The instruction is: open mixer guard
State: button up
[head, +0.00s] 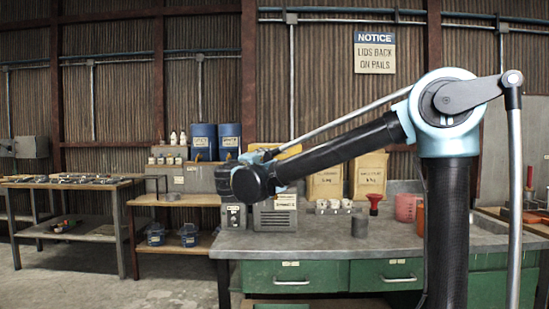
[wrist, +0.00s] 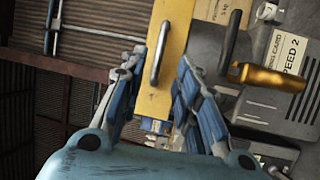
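The mixer guard is a yellow panel (wrist: 176,75) with a grey bar handle (wrist: 158,52) in the wrist view. In the head view a bit of the yellow guard (head: 290,151) shows behind my arm. The mixer body is a grey housing (wrist: 285,85) with a "SPEED 2" card and vent slots; it stands on the bench in the head view (head: 276,217). My gripper (wrist: 160,62) is open. Its two blue fingers lie either side of the handle in the picture, with gaps showing. I cannot tell how far the fingertips are from the handle. My arm partly hides the mixer in the head view.
A golden lever (wrist: 270,77) and a dark handle (wrist: 230,38) are beside the guard. The bench (head: 345,240) also carries white cups (head: 334,206), a red funnel (head: 374,203) and a pink jug (head: 407,207). Paper sacks (head: 370,175) and blue drums (head: 203,142) stand behind.

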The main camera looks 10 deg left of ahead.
jog(key=x, duration=0.6)
jog(key=shift+w+d, duration=0.1)
jog(key=shift+w, duration=0.3)
jog(key=shift+d, duration=0.1)
grip_shut()
